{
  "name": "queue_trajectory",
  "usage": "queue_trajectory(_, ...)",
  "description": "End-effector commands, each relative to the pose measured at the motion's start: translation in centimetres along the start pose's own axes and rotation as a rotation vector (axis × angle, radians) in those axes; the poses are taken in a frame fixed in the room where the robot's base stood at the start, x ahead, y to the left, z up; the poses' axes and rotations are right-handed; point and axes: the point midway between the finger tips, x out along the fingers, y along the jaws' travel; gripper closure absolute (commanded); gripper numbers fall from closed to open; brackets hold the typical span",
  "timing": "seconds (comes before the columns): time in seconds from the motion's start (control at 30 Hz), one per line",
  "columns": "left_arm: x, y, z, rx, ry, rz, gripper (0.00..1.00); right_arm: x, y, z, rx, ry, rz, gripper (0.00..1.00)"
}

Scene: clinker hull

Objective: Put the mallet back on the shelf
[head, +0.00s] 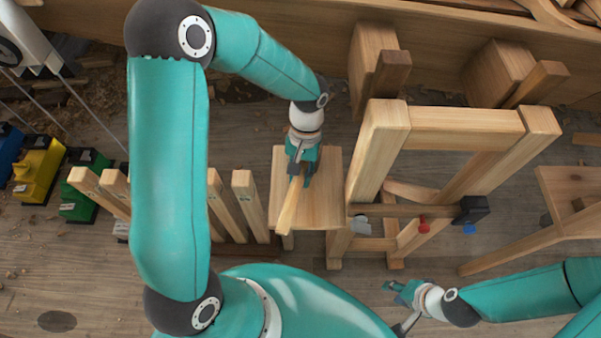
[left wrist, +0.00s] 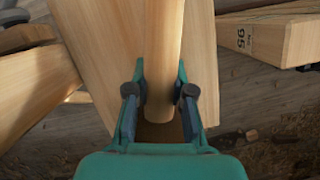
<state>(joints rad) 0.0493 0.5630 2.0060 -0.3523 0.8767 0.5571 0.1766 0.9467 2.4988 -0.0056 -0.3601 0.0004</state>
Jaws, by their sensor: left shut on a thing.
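My left gripper (head: 299,176) is shut on a pale wooden bar, which looks like the mallet's handle (head: 288,212). In the left wrist view the handle (left wrist: 163,45) lies between the two fingers (left wrist: 160,92) and runs out past the top edge. I cannot make out the mallet's head. Below the handle is a flat wooden top (head: 322,212), possibly the shelf; its board also shows in the left wrist view (left wrist: 202,60). I cannot tell whether the mallet touches it. My right gripper (head: 402,291) is low at the right, apparently empty; its fingers are too small to read.
A wooden frame (head: 465,127) with posts stands right of the flat top. A red-handled (head: 424,224) and a blue-tipped item (head: 469,229) are near its lower bar. Upright slats (head: 243,195) stand left. Yellow (head: 38,168) and green (head: 84,190) blocks are far left. A large plank crosses the back.

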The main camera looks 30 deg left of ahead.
Motion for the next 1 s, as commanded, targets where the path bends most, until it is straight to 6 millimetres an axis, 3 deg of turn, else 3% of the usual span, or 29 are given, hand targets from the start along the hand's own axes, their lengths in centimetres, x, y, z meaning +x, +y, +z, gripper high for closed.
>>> queue_trajectory(0.57, 0.77, 0.04, -0.26, 0.001, 0.001, 0.0, 1.0, 0.65, 0.24, -0.01, 0.0, 0.0, 0.0, 0.62)
queue_trajectory(0.6, 0.77, 0.04, -0.27, 0.001, 0.001, 0.0, 0.77, 0.65, 0.24, 0.0, 0.0, 0.0, 0.0, 0.62)
queue_trajectory(0.77, 0.72, 0.05, -0.25, 0.001, 0.001, 0.0, 0.5, 0.6, 0.22, 0.0, 0.0, 0.0, 0.0, 0.62)
queue_trajectory(1.0, 0.79, 0.06, -0.23, 0.001, -0.001, -0.001, 0.49, 0.62, 0.22, -0.01, 0.0, 0.0, 0.0, 0.62)
